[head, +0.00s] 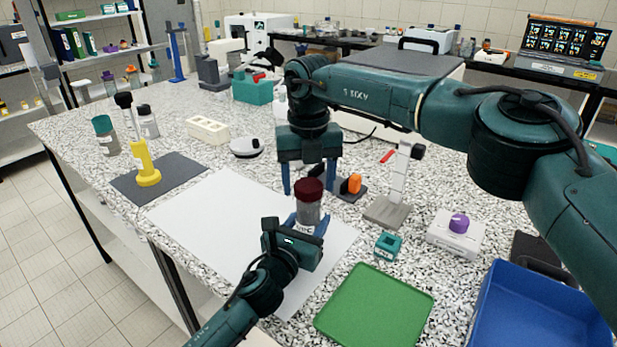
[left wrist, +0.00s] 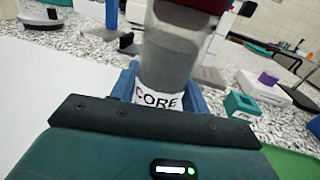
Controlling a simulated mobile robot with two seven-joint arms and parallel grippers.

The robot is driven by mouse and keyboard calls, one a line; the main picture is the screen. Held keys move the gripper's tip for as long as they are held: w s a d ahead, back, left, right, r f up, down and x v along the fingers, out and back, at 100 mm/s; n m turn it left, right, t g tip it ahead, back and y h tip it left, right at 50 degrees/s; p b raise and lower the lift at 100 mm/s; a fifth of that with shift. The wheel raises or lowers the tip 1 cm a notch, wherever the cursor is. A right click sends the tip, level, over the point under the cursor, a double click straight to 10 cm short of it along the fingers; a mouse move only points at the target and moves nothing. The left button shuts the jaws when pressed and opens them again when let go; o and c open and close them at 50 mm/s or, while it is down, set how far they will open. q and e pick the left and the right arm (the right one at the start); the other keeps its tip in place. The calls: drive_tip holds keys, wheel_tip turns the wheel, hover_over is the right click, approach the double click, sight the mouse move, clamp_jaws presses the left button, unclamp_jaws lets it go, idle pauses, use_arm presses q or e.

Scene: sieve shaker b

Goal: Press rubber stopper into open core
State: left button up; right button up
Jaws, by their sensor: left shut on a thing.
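The core (head: 308,214) is a clear cylinder with grey fill and a white label; in the left wrist view the core (left wrist: 168,55) reads "CORE". My left gripper (head: 306,224) is shut around its lower part and holds it upright. The dark red rubber stopper (head: 309,188) is at the core's top; its depth in the core cannot be told. The stopper's lower edge (left wrist: 196,4) shows at the top of the left wrist view. My right gripper (head: 309,183) points down with its fingers spread wide, just above and behind the stopper, apparently empty.
A white sheet (head: 210,225) lies under the core. A green tray (head: 375,312) and a blue bin (head: 535,315) are at front right. A teal block (head: 388,246), a grey stand (head: 388,212) and an orange-topped item (head: 354,184) stand right. A yellow holder (head: 146,170) stands left.

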drive_tip(key=shift+o, duration=0.9)
wheel_tip(320, 180, up, 12)
use_arm(q)
drive_tip(key=o, duration=1.4)
drive_tip(key=shift+o, duration=0.2)
drive_tip(key=v, duration=1.3)
drive_tip(key=shift+s, duration=0.1)
use_arm(e)
drive_tip(key=shift+f, duration=0.15)
